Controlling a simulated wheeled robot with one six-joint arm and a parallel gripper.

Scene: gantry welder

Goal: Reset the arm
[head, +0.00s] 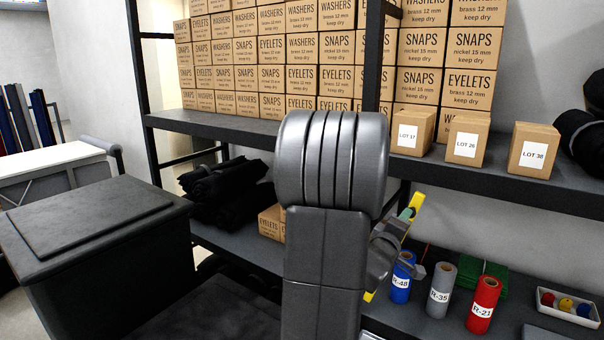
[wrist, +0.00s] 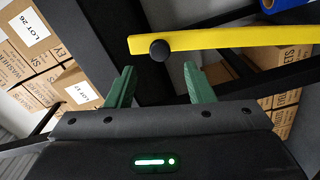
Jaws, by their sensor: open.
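My gripper (wrist: 157,80) shows in the wrist view with its two green fingers spread apart and nothing between them. A flat yellow bar (wrist: 235,38) with a round black knob (wrist: 160,50) near its left end crosses the wrist view past the fingertips. I cannot tell whether the fingers touch it. In the head view, my own arm covers most of the gripper. Yellow pieces (head: 415,201) show right of my arm, above the lower shelf; the part between them is hidden.
Spools, blue (head: 401,278), grey (head: 440,290) and red (head: 483,304), stand on the lower shelf, left of a tray (head: 544,298) of coloured balls. Lot cartons (head: 534,150) stand on the upper shelf (head: 230,129). A dark shelf post (head: 374,60) rises behind my arm. A dark cabinet (head: 95,235) stands left.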

